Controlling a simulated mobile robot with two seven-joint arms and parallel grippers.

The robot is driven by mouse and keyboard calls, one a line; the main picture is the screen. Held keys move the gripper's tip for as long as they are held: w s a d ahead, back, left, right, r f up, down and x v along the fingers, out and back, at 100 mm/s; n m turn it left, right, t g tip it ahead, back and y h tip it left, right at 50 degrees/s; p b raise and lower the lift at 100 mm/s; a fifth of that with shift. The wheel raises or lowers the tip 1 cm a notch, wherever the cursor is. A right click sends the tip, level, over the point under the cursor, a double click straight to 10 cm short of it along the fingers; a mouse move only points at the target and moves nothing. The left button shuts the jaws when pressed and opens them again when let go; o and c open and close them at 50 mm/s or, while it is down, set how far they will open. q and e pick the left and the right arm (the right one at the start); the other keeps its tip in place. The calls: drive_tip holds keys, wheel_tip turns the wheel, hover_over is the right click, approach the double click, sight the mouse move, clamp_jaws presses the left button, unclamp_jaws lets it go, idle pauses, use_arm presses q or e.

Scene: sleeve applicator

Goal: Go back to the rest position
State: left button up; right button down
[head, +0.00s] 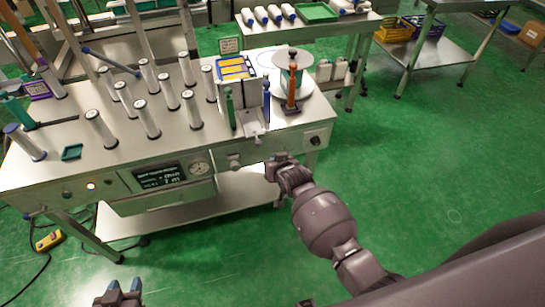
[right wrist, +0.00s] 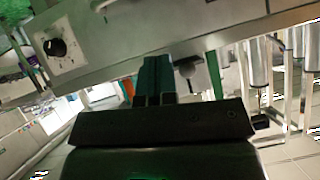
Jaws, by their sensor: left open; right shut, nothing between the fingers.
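My left gripper (head: 124,288) shows at the bottom left of the head view, with its two blue fingertips apart and nothing between them. It is in front of the steel machine table (head: 60,160), clear of it. My right arm reaches in from the lower right, and its gripper is at the table's front right corner, below the tabletop edge. In the right wrist view the teal fingers of my right gripper (right wrist: 154,65) are together and empty, close to the table's front panel. I cannot tell whether they touch it.
Several upright rollers (head: 147,118) stand on the tabletop. A yellow-and-blue tray (head: 235,68) and an orange-handled tool (head: 292,88) are at its right end. A yellow pedal box (head: 49,241) lies on the floor at left. The green floor (head: 430,170) at right is open.

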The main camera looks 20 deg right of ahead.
idle(0.3)
wheel_tip(320, 180, up, 6)
drive_tip(key=w+n+t, duration=0.1)
drive_tip(key=n+t, duration=0.1)
drive_tip(key=s+d+r, duration=0.2)
drive_tip(key=s+d, duration=0.2)
drive_tip(key=s, duration=0.1)
drive_tip(key=s+d+f, duration=0.2)
drive_tip(key=s, duration=0.6)
drive_tip(key=s+d+f+g+h, duration=0.1)
drive_tip(key=s+d+f, duration=0.1)
drive_tip(key=s, duration=0.5)
drive_tip(key=s+d+f, duration=0.2)
drive_tip(key=s+d, duration=0.2)
drive_tip(key=s, duration=0.4)
drive_tip(key=shift+s+d+h, duration=0.25)
drive_tip(key=shift+s+h, duration=0.1)
drive_tip(key=shift+h, duration=0.05)
